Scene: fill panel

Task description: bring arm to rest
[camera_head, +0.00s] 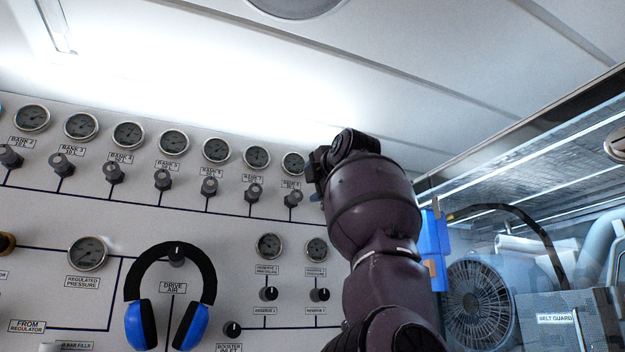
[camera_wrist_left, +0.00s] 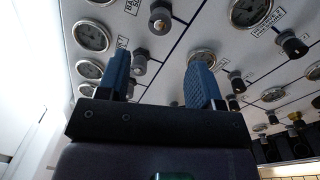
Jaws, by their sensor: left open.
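My left arm rises from the bottom of the head view, right of centre. Its wrist end and the dark edge of the left gripper (camera_head: 317,168) are in front of the right end of the panel's top gauge row. The fingers are mostly hidden there. In the left wrist view the left gripper (camera_wrist_left: 160,78) has its two blue fingers wide apart with nothing between them. Behind the fingers is the grey fill panel (camera_head: 60,215) with its gauges and knobs; it also fills much of the left wrist view (camera_wrist_left: 180,30). My right gripper is not in view.
Headphones (camera_head: 170,290) with a black band and blue cups hang on the panel. At right, a clear pane fronts a fan (camera_head: 478,305) and a belt guard box (camera_head: 560,320). A blue item (camera_head: 433,240) is close beside my arm. The ceiling (camera_head: 400,60) is overhead.

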